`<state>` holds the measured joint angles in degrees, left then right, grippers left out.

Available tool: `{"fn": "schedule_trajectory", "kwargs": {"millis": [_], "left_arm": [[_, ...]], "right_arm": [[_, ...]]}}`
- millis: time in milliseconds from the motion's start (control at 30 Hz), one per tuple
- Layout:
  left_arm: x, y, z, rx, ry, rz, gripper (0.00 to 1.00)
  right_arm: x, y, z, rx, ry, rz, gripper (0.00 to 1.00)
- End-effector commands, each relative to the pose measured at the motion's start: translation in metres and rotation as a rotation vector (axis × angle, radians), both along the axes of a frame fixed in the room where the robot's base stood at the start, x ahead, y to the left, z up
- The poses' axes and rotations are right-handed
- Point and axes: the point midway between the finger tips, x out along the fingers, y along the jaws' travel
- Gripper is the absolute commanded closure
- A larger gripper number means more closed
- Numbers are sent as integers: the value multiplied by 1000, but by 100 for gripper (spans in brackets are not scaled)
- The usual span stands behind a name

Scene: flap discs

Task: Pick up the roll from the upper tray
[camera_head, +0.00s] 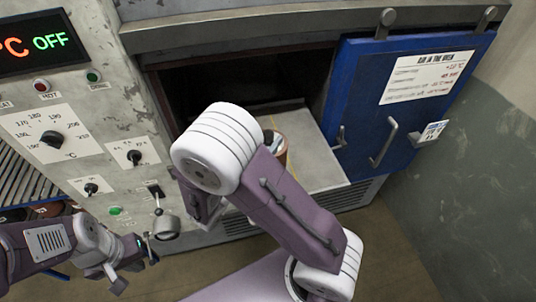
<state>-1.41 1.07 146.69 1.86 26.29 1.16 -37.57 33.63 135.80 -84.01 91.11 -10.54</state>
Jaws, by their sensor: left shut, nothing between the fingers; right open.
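A light grey tray (318,160) juts out of the open oven, and I cannot tell from this view whether it is the upper one. A brownish roll (281,150) stands on it, with a dark and pale top. My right arm covers much of the roll. My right arm crosses the middle of the view, and its gripper is hidden behind its own links, so I cannot see whether it touches the roll. My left gripper (128,268) is shut and empty at the lower left, in front of the oven's control panel, well away from the tray.
The blue oven door (400,100) stands open to the right of the tray. The grey control panel (85,130) with knobs is on the left. A rack (25,185) with brownish items beneath it is at the far left. Bare floor (390,255) lies at the lower right.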

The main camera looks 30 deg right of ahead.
Motion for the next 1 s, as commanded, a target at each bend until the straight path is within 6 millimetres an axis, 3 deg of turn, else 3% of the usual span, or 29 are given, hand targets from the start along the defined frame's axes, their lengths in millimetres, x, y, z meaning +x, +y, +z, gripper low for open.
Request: {"fn": "schedule_trajectory", "kwargs": {"millis": [133, 367, 567, 1000], "left_arm": [[0, 0, 9, 0, 0, 0, 100], [0, 0, 8, 0, 0, 0, 100], [0, 0, 8, 0, 0, 0, 100], [0, 0, 8, 0, 0, 0, 100]], "right_arm": [[9, -17, 2, -1, 0, -3, 46], [11, -18, 0, 1, -1, 1, 46], [11, -18, 0, 1, -1, 1, 100], [11, -18, 0, 1, -1, 0, 100]]}}
